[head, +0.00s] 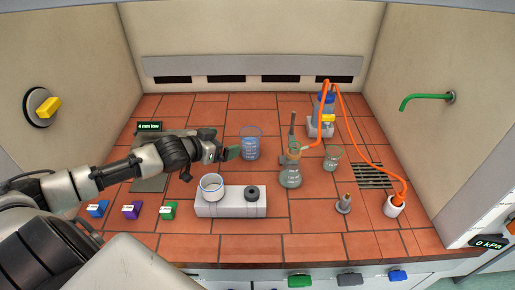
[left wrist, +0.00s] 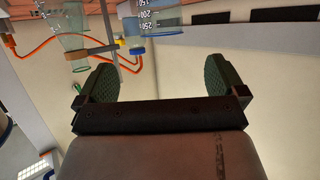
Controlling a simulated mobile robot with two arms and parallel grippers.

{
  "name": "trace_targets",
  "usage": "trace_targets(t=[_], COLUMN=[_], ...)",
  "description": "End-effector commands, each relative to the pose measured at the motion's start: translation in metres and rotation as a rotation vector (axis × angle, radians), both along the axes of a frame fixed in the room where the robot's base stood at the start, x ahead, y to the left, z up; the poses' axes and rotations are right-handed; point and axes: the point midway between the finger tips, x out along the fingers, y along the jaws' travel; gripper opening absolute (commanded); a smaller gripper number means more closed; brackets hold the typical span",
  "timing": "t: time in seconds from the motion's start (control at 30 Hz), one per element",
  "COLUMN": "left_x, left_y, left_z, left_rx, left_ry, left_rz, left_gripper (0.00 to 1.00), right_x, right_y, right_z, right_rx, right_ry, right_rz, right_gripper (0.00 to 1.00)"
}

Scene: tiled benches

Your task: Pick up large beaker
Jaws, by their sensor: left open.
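The large beaker (head: 250,146), clear bluish glass with white graduations, stands upright on the red tiles left of the bench's middle. In the left wrist view the beaker (left wrist: 160,14) is upside down at the top edge, partly cut off, beyond the fingertips. My left gripper (head: 229,151) is just to the left of the beaker in the head view. Its two green-padded fingers (left wrist: 160,75) are wide apart in the left wrist view, with nothing between them. I cannot tell whether a fingertip touches the beaker. My right gripper does not show.
A white block (head: 230,207) with a white-rimmed vessel (head: 211,186) stands in front of the beaker. A clamped flask (head: 291,176) and a smaller beaker (head: 333,158) stand to the right. An orange tube (head: 365,140) loops across the right side. Tiles behind the large beaker are clear.

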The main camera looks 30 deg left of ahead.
Motion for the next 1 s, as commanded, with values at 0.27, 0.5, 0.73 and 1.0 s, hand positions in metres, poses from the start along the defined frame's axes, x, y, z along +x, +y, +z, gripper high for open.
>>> trace_targets(t=[0.27,0.5,0.73,1.0], left_x=[0.015,0.042,0.054,0.086], left_y=[-0.002,-0.009,-0.012,-0.018], left_z=[-0.016,-0.026,-0.031,-0.034], left_rx=[-0.004,-0.004,-0.001,-0.001], left_ry=[-0.004,-0.003,-0.003,-0.003], left_rz=[0.004,0.003,0.001,0.001], left_gripper=[0.99,0.99,0.99,0.99], right_x=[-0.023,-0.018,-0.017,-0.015], right_y=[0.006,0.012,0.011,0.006], right_z=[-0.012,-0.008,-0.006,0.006], right_rx=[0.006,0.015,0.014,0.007], right_ry=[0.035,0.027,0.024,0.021], right_rz=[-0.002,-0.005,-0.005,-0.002], right_gripper=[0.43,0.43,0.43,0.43])
